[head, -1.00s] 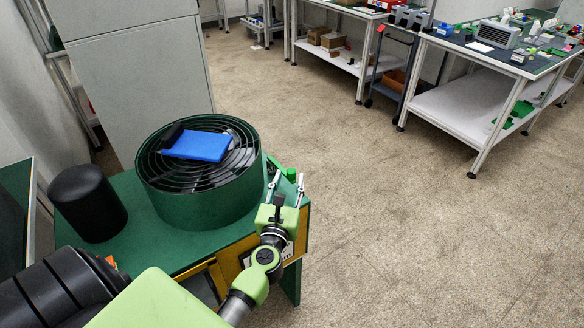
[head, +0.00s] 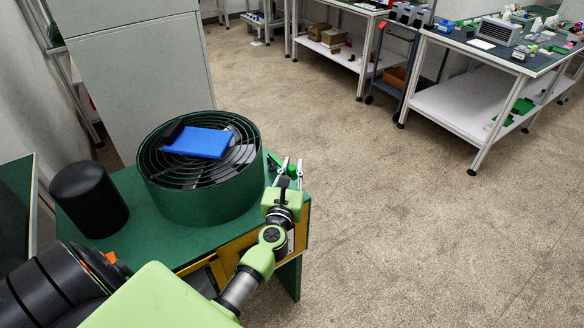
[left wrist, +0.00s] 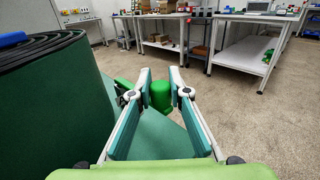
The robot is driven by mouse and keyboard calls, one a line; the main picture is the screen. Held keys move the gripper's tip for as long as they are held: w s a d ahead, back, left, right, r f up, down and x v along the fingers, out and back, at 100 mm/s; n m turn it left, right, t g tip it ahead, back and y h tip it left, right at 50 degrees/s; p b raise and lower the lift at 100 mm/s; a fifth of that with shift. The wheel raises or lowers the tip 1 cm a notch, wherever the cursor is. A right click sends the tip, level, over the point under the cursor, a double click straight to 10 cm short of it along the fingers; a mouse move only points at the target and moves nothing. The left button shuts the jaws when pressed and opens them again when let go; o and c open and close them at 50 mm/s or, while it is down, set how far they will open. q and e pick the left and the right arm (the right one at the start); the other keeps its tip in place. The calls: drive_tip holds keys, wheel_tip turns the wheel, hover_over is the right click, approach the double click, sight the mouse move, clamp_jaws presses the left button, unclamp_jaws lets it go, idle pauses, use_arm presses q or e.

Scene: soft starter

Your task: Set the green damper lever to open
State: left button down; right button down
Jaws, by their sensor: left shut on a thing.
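The green damper lever (head: 275,160) is at the far right corner of the green bench, beside the round green drum. In the left wrist view its upright rounded knob (left wrist: 160,96) stands between the two fingers, with a green bar running left behind the left finger. My left gripper (head: 292,164) is shut on the lever; it also shows in the left wrist view (left wrist: 160,80). The fingers and gripper body hide part of the lever in the head view. My right gripper is not in view.
The green drum (head: 200,196) with a black ring grille and a blue pad (head: 200,142) stands left of the gripper. A black cylinder (head: 88,200) is at the bench's left. Open floor lies right; worktables (head: 470,110) stand at the back.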

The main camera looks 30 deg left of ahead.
use_arm(q)
drive_tip(key=shift+w+d+f+n+g+y+b, duration=0.15)
drive_tip(key=shift+w+n+g+y+b, duration=0.15)
drive_tip(key=shift+w+n+y+b, duration=0.2)
drive_tip(key=shift+w+d+f+n+g+y+b, duration=0.1)
drive_tip(key=shift+w+n+g+y+b, duration=0.25)
drive_tip(key=shift+y, duration=0.25)
drive_tip(key=shift+w+r+n+y+b, duration=0.2)
drive_tip(key=shift+n+y+b, duration=0.1)
drive_tip(key=shift+y, duration=0.1)
drive_tip(key=shift+g, duration=0.25)
drive_tip(key=shift+r, duration=0.1)
drive_tip(key=c, duration=1.9)
unclamp_jaws()
